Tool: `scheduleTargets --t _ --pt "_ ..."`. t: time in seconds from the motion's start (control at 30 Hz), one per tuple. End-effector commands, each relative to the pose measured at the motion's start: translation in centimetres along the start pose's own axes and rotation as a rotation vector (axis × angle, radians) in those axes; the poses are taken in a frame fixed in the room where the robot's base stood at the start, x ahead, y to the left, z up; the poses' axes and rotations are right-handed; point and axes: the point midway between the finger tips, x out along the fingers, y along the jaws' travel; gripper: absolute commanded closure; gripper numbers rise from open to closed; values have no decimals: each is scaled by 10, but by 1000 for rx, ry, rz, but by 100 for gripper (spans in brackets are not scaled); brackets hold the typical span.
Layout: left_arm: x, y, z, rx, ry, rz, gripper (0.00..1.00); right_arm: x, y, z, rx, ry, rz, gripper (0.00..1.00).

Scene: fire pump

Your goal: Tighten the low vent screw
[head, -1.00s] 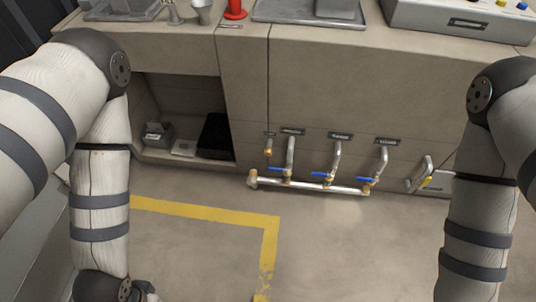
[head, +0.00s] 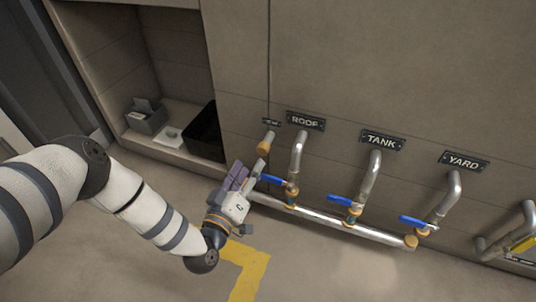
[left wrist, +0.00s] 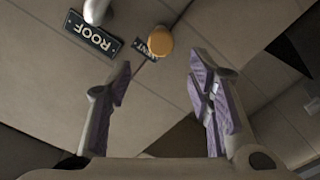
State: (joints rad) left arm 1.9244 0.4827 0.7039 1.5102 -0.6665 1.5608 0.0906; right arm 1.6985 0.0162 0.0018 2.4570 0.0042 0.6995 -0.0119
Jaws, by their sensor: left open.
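The low vent screw is a brass-coloured round knob (head: 263,148) on a short pipe, left of the ROOF pipe, under a small dark label. In the left wrist view the brass knob (left wrist: 160,41) lies beyond the fingertips, roughly between the two fingers' lines and above them in the picture. My left gripper (head: 249,168) is just below the knob, open, with nothing between its fingers. The left wrist view shows its two purple-padded fingers (left wrist: 160,85) spread apart and clear of the knob. My right gripper is out of view.
Pipes under the ROOF (head: 305,121), TANK (head: 381,140) and YARD (head: 464,160) labels have blue-handled valves and join a low horizontal pipe (head: 330,219). An open recess on the left holds a grey box (head: 146,116) and a black bin (head: 205,134).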

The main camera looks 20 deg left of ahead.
Motion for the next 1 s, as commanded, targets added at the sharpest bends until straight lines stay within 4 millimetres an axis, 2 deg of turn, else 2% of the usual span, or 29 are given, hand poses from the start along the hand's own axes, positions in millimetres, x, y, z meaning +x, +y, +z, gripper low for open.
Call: scheduleTargets --t 0.1,0.3,0.47,0.7,0.77,0.9,0.93,1.0 --pt "32 -4 5 1 -1 -1 53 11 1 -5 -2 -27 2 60" --pt "73 -3 5 0 -4 -2 53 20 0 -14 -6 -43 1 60" --pt "87 -1 3 0 -6 -2 53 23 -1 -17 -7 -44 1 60" --pt "88 0 2 -1 -7 -2 53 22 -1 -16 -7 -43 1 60" --pt "88 0 3 0 -7 -2 64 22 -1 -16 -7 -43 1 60" --pt "88 0 3 0 -8 -2 96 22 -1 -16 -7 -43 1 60" --pt "88 0 3 0 -8 -2 100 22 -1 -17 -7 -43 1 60" --pt "88 0 3 0 -8 -2 100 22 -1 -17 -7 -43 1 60"
